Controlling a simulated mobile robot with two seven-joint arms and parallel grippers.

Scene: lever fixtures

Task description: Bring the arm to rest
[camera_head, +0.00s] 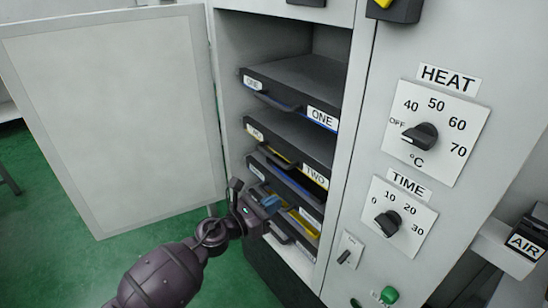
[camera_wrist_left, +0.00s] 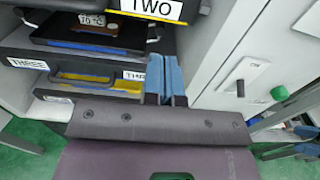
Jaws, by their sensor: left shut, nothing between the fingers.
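My left arm (camera_head: 165,280) reaches in from the bottom left in the head view. Its gripper (camera_head: 270,203) is in front of the lower trays of the open cabinet. In the left wrist view its two blue fingers (camera_wrist_left: 164,76) are together with nothing between them. Behind them are the cabinet's trays: the tray marked TWO (camera_wrist_left: 153,8) at the top and the tray marked THREE (camera_wrist_left: 85,80) below. The gripper hides part of the lower trays in the head view.
The cabinet door (camera_head: 115,110) stands open on the left. Tray ONE (camera_head: 290,85) is at the top of the opening. The HEAT dial (camera_head: 420,135), TIME dial (camera_head: 388,222), a small switch (camera_head: 347,252) and a green button (camera_head: 389,294) are on the right panel.

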